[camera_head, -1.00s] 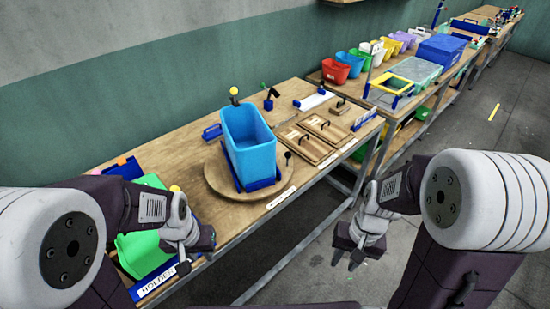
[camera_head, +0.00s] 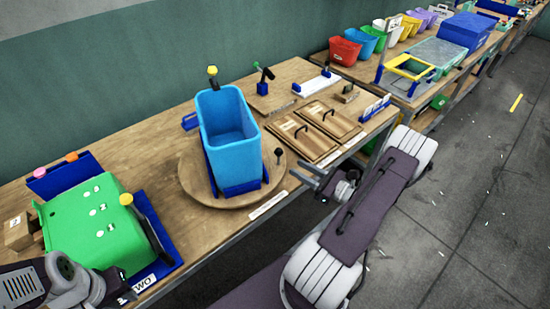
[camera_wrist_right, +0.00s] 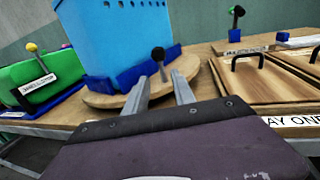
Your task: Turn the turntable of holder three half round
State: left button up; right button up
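The turntable (camera_head: 184,178) is a round wooden disc on the bench, carrying a blue holder frame (camera_head: 240,188) with a tall light-blue bin (camera_head: 232,150) upright in it. A black ball knob on a thin post (camera_head: 278,154) stands at the disc's right rim; it also shows in the right wrist view (camera_wrist_right: 158,54). My right gripper (camera_head: 298,174) is open and empty, its fingers pointing at the knob from the bench's front edge. In the wrist view its fingertips (camera_wrist_right: 160,80) lie either side of the post's line, apparently short of it. My left gripper (camera_head: 122,290) is at lower left, its fingers unclear.
Wooden lidded trays (camera_head: 298,138) with black handles sit close on the right. A yellow ball on a post (camera_head: 212,71) stands behind the blue bin. Open floor (camera_head: 450,220) lies right.

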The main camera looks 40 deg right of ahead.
aim_at(282, 166)
jog(key=p+x, duration=0.1)
jog(key=x, duration=0.5)
jog(key=shift+w+f, duration=0.15)
jog(key=shift+w, duration=0.3)
jog(key=shift+w+a, duration=0.15)
jog(key=shift+w, duration=0.2)
grip_shut()
jog(key=shift+w, duration=0.1)
dwell(0.4)
